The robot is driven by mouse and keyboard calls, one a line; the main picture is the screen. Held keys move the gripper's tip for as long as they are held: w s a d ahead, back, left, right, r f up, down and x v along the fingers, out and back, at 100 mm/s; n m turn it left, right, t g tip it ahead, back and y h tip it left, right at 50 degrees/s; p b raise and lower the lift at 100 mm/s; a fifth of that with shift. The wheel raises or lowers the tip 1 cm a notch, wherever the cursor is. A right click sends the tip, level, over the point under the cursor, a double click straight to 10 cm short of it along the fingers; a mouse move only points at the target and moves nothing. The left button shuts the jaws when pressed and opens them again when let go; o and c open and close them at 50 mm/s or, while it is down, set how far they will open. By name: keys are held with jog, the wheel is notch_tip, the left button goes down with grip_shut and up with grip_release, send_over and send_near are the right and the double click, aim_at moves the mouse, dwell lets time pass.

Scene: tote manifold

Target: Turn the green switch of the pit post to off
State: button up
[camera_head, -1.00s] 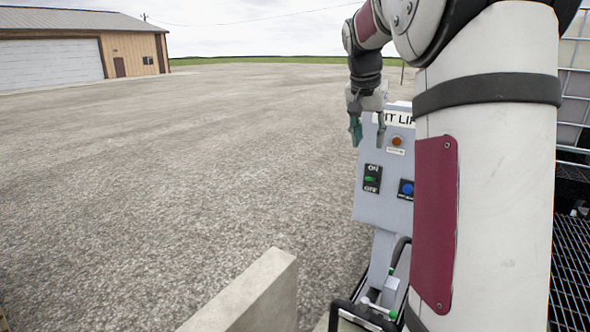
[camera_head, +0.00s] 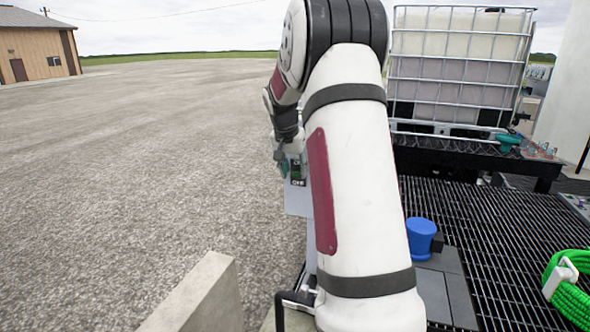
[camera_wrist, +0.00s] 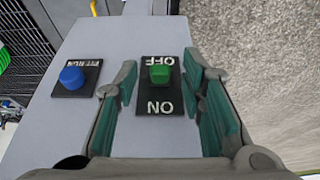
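The green switch (camera_wrist: 160,74) sits on a black plate on the grey face of the pit post (camera_wrist: 75,125). In the wrist view the lettering is upside down, with OFF above the switch and ON below. The knob looks nearer OFF, but I cannot tell its setting. My gripper (camera_wrist: 160,68) is open, with one teal-padded finger on each side of the plate and nothing between them in contact with the knob. In the head view my gripper (camera_head: 281,154) is at the post (camera_head: 297,203), and my arm hides much of it.
A blue button (camera_wrist: 71,77) marked PIT RUN is beside the switch. In the head view, a caged tank (camera_head: 455,75), black grating (camera_head: 480,230), a blue cap (camera_head: 420,235) and a green hose (camera_head: 570,290) are to the right. A concrete wall (camera_head: 200,298) is in front; open gravel lies left.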

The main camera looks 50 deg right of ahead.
jog(key=shift+d+f, duration=0.1)
jog(key=shift+f, duration=0.15)
grip_shut()
